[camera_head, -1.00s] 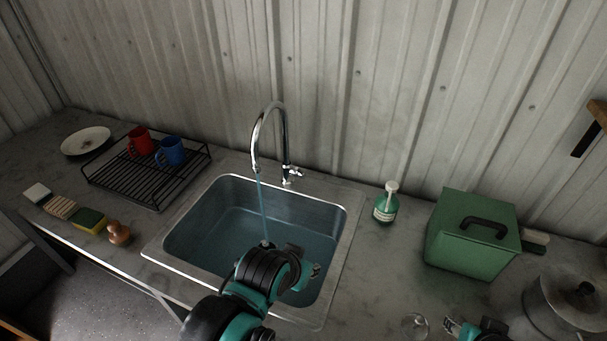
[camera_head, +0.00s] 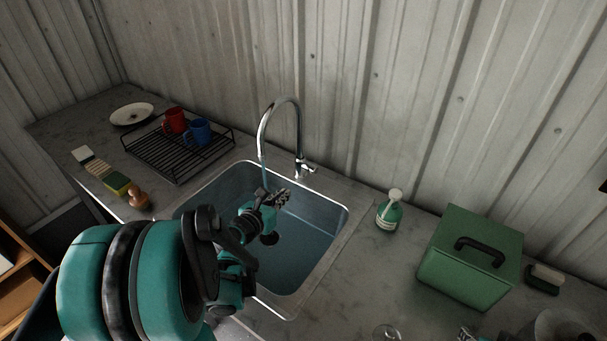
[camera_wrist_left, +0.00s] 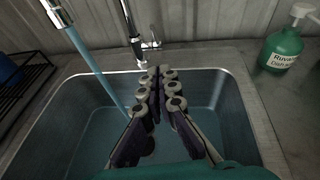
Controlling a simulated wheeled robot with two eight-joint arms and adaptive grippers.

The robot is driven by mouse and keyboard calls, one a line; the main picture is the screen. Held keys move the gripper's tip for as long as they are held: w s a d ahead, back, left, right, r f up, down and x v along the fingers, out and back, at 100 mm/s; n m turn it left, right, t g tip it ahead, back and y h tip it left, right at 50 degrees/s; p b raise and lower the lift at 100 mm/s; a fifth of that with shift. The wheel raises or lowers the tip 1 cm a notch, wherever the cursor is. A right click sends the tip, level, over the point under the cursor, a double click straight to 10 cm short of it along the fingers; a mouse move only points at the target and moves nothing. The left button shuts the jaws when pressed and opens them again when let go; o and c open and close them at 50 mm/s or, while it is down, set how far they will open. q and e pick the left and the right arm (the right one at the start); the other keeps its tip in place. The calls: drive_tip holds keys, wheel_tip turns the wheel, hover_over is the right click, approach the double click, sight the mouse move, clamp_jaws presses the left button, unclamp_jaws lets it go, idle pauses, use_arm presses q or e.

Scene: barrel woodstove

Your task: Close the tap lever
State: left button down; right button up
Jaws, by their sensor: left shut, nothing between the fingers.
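The chrome tap (camera_head: 281,128) arches over the sink. Its small lever (camera_head: 309,170) sits low on the right side of the tap's base and also shows in the left wrist view (camera_wrist_left: 151,44). Blue water runs from the spout. My left gripper (camera_head: 283,195) is shut and empty above the basin, in front of the tap and below the lever in the picture. In the left wrist view its fingertips (camera_wrist_left: 157,70) point toward the tap base, apart from the lever. Only a sliver of my right gripper (camera_head: 466,334) shows at the bottom edge; its fingers cannot be made out.
The sink rim (camera_head: 337,240) surrounds the basin. A green soap bottle (camera_head: 388,214) stands to its right, then a green box (camera_head: 470,258). A black dish rack (camera_head: 175,163) with a red mug (camera_head: 174,121) and blue mug (camera_head: 196,131) is left. The corrugated wall is close behind the tap.

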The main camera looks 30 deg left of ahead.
use_arm(q)
drive_tip(key=b, duration=0.3)
approach(310, 167)
drive_tip(key=f, duration=0.2)
drive_tip(key=w, duration=0.1)
drive_tip(key=w+r, duration=0.2)
drive_tip(key=shift+w+a+n, duration=0.15)
drive_tip(key=shift+a+n, duration=0.15)
drive_tip(key=shift+a, duration=0.05)
drive_tip(key=shift+a+r, duration=0.1)
